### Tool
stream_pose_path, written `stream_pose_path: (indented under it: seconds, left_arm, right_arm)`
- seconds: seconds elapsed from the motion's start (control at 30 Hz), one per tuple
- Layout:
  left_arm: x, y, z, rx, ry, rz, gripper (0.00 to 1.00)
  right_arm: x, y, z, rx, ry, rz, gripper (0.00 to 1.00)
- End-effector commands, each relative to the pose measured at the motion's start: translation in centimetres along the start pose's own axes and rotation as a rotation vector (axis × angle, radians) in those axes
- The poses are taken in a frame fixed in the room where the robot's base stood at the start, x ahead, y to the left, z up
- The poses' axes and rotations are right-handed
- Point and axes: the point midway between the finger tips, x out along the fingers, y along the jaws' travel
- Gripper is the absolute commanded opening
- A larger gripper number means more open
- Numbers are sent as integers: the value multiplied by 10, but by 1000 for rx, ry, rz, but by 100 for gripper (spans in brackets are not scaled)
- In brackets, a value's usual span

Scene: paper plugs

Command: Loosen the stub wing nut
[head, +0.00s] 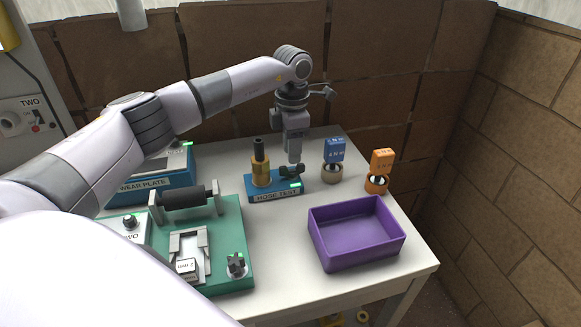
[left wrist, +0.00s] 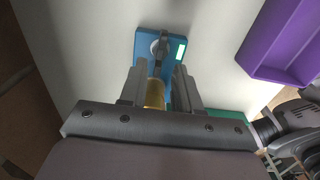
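The stub wing nut (head: 291,171) is dark and sits at the right end of the blue HOSE TEST base (head: 262,196), by a small green display. In the left wrist view a dark part with a round grey hub, which looks like the wing nut (left wrist: 159,47), shows beyond the fingertips. A brass post (head: 261,172) with a black top stands left of it on the base. My left gripper (head: 294,160) points down just above the wing nut; its fingers (left wrist: 162,72) are apart and empty. Contact with the nut cannot be told. My right gripper is out of view.
An empty purple tray (head: 325,247) stands at the front right. Blue (head: 334,150) and orange (head: 382,161) tagged tools stand in round holders at the back right. A green fixture board (head: 228,220) and the WEAR PLATE unit (head: 170,196) lie to the left. Brick walls enclose the table.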

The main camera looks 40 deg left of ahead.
Motion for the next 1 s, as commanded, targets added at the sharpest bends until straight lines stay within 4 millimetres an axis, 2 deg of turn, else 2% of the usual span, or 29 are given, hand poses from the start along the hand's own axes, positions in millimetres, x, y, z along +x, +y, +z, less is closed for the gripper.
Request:
stream_pose_path:
  seconds: [0.37, 1.0]
  left_arm:
    - [3, 0, 0, 0, 1, -1, 32]
    - [35, 0, 0, 1, 1, -1, 32]
  right_arm:
    - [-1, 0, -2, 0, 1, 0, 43]
    - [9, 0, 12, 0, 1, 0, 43]
